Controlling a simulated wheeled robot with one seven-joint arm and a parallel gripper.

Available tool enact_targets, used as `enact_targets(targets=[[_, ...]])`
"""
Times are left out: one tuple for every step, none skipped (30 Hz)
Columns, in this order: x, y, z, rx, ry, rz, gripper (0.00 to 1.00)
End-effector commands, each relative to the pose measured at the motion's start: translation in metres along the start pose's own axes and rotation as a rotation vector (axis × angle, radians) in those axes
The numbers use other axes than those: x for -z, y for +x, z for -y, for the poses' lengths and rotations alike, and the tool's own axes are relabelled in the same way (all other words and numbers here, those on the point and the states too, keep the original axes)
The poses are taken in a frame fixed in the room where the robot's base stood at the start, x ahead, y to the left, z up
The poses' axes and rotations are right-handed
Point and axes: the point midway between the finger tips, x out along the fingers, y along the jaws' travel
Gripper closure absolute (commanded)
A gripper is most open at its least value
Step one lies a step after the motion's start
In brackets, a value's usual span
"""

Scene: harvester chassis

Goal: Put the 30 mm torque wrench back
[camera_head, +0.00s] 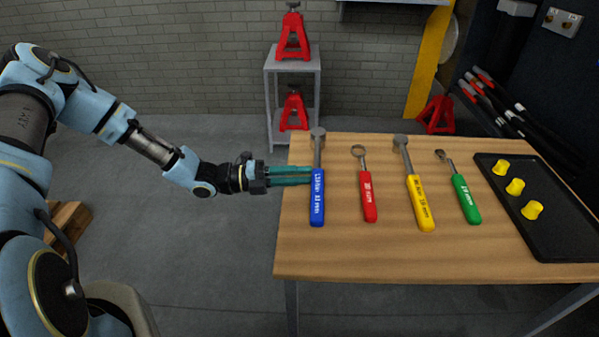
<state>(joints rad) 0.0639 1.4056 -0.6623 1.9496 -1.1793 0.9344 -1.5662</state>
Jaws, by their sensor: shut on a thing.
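A blue-handled wrench (317,200) with a grey round head lies along the left edge of the wooden table (430,260), its head pointing to the back. My gripper (308,175) comes in from the left with teal fingers and is shut on this wrench near the top of its blue handle. I cannot tell whether the wrench rests on the table or is slightly above it. To its right lie a red-handled wrench (369,197), a yellow-handled wrench (419,203) and a green-handled wrench (466,199). The white size labels are too small to read surely.
A black tray (570,240) with yellow cups (515,187) stands at the table's right. Behind the table are a grey shelf (270,90) with red jack stands (293,38) and another red stand (436,115). The front of the tabletop is clear.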

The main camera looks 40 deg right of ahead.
Motion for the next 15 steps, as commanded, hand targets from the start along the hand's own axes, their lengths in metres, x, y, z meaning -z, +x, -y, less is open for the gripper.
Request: enact_targets(targets=[[-0.0001,0.0005,0.0006,0.003,0.001,0.0,1.0],[-0.0001,0.0004,0.0006,0.003,0.001,0.0,1.0],[-0.0001,0.0004,0.0007,0.003,0.001,0.0,1.0],[-0.0001,0.0004,0.0008,0.003,0.001,0.0,1.0],[-0.0001,0.0004,0.0009,0.003,0.001,0.0,1.0],[-0.0001,0.0004,0.0009,0.003,0.001,0.0,1.0],[-0.0001,0.0004,0.0009,0.003,0.001,0.0,1.0],[-0.0002,0.0004,0.001,0.003,0.001,0.0,0.68],[-0.0002,0.0004,0.0009,0.003,0.001,0.0,0.64],[-0.0002,0.0004,0.0009,0.003,0.001,0.0,0.6],[-0.0002,0.0003,0.0009,0.003,0.001,0.0,0.57],[-0.0002,0.0003,0.0008,0.003,0.0,0.0,0.52],[-0.0001,0.0003,0.0007,0.003,0.0,0.0,0.49],[-0.0002,0.0002,0.0006,0.002,0.0,0.0,0.45],[-0.0001,0.0002,0.0004,0.002,0.0,0.0,0.41]])
